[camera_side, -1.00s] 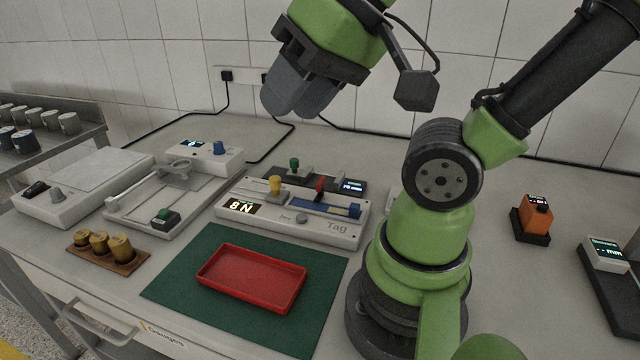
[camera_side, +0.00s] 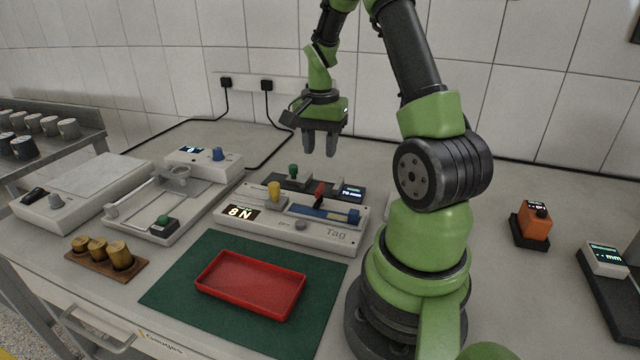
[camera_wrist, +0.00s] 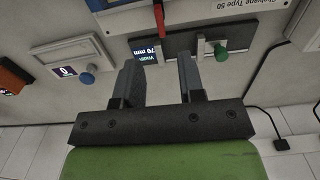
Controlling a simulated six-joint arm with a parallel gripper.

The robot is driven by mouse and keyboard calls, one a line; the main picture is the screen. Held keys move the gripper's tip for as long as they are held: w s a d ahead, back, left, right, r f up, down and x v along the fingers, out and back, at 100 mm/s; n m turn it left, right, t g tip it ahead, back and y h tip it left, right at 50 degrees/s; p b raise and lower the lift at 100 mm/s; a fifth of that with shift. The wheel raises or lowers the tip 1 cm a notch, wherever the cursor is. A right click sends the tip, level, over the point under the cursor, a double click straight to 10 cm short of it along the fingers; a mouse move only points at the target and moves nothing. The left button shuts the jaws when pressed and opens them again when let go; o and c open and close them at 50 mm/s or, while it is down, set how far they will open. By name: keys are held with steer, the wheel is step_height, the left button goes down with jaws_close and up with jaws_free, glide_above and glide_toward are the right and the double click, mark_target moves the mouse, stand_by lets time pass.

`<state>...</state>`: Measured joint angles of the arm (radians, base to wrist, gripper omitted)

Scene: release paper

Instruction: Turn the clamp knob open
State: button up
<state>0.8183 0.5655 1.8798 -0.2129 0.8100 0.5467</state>
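Several knobs are in view, and I cannot tell which is the clamp knob. A green knob (camera_side: 293,171) stands on the dark strip with the 70 mm display; it also shows in the wrist view (camera_wrist: 221,52). My gripper (camera_side: 320,153) points down above and behind these units, open and empty. In the wrist view its fingers (camera_wrist: 159,75) are apart, with the display between and beyond them and the green knob just right of the right finger.
A red tray (camera_side: 250,284) lies on a green mat (camera_side: 180,300) in front. Brass weights (camera_side: 98,248) and a scale (camera_side: 98,170) are left. A white unit with a blue knob (camera_side: 218,154) is behind.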

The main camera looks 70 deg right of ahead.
mark_target(320, 186)
step_height(320, 186, down, 9)
steer(key=shift+f, duration=0.15)
stand_by(0.4)
jaws_close()
